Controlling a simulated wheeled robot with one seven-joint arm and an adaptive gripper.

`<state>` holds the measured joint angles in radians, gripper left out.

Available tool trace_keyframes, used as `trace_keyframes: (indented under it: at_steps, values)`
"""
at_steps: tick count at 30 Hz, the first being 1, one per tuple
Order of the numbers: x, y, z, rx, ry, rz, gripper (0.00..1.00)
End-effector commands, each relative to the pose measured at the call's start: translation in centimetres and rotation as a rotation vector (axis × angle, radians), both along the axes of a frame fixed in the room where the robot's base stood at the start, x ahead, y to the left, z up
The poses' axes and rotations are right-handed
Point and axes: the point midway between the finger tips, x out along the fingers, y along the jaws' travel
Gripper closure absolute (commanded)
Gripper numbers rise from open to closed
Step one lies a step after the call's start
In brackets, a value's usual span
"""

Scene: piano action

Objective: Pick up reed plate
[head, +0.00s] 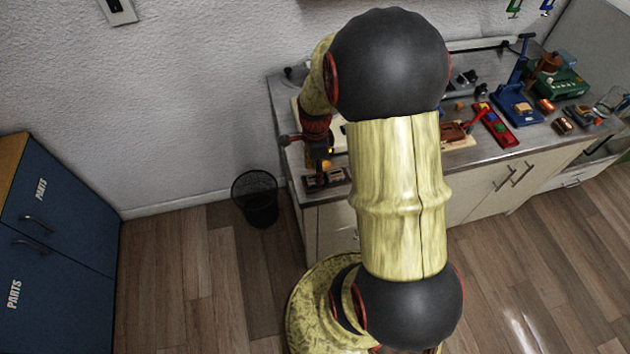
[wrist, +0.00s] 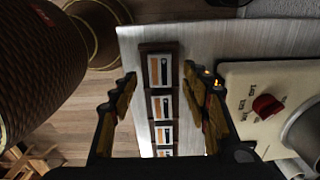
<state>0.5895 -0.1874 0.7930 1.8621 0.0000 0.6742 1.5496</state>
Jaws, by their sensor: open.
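A dark brown strip with several framed windows lies on the bench in the wrist view (wrist: 152,93); each window shows pale, orange and black parts. I take it, or one of its framed pieces, for the reed plate, but cannot tell which. In the head view the strip (head: 325,179) lies at the bench's left front corner. My gripper (wrist: 160,76) is open, with one finger on each side of the strip and nothing held. In the head view my gripper (head: 318,158) is just above the strip, partly hidden by my arm.
A cream board (wrist: 243,82) with a red part (wrist: 266,107) is close to the right finger. The bench (head: 312,194) ends just left of the strip. A black mesh bin (head: 256,200) stands on the floor there. Tools and a blue stand (head: 515,103) crowd the bench's right side.

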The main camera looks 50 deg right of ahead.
Motion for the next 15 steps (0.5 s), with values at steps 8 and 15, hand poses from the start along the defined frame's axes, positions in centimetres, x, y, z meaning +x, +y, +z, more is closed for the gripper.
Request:
trace_keyframes:
  at_steps: [8,15]
  values:
    - [0.1,0.1,-2.7,-0.001,-0.001,0.001,0.53]
    - [0.1,0.1,-2.6,-0.001,-0.001,0.001,0.59]
